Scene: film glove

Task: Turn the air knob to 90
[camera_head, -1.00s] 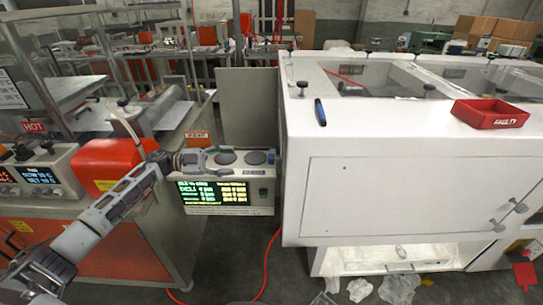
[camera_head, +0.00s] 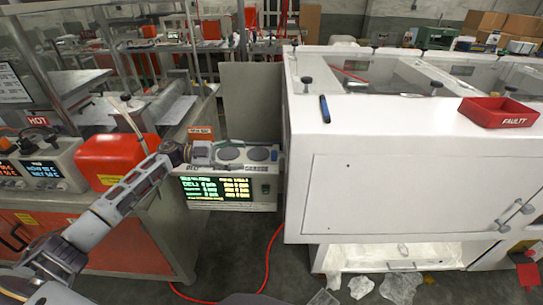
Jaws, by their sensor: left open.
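My left gripper (camera_head: 202,153) reaches in from the left and is open at the near-left top of a grey console (camera_head: 271,190). The console has a lit green and yellow display (camera_head: 215,190) on its front and two dark round discs (camera_head: 229,154) on top. The gripper is just left of the discs; I cannot tell whether it touches the console. At the far left is a control box (camera_head: 70,160) with an orange and a blue display and small knobs below them. No label clearly marks the air knob, and I cannot tell which control it is. My right gripper is not in view.
A red-orange housing (camera_head: 112,158) sits left of my gripper. A large white cabinet (camera_head: 390,190) fills the right, with a blue marker (camera_head: 324,108) and a red FAULTY tray (camera_head: 498,112) on top. A red hose (camera_head: 268,260) lies on the floor between.

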